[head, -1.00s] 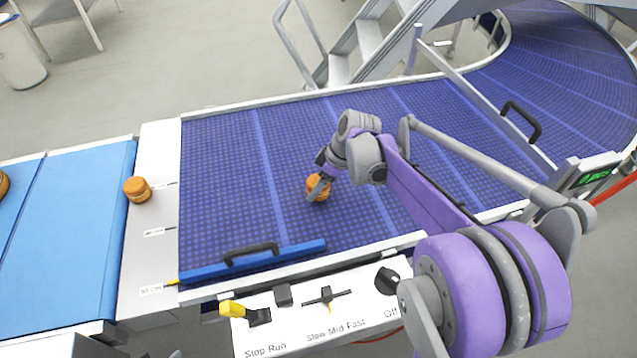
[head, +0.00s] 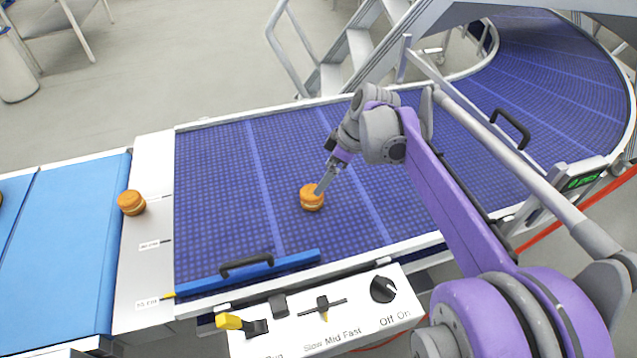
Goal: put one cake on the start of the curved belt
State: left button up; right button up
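One orange-brown round cake with a pale middle band (head: 311,198) lies on the dark blue curved belt (head: 215,180), near the middle of its start section. My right gripper (head: 322,186) reaches down from the upper right, its fingertips at the cake's upper right edge. The fingers are seen nearly edge-on, so their gap is hidden and I cannot tell whether they touch the cake. My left gripper is not in view.
A light blue belt (head: 70,250) is at the left, with part of another cake at the picture's edge. A blue bar with a black handle (head: 246,265) lies along the near belt edge. A control panel (head: 340,318) is in front; metal stairs (head: 345,60) stand behind.

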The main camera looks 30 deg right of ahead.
jog(key=shift+v, duration=1.2)
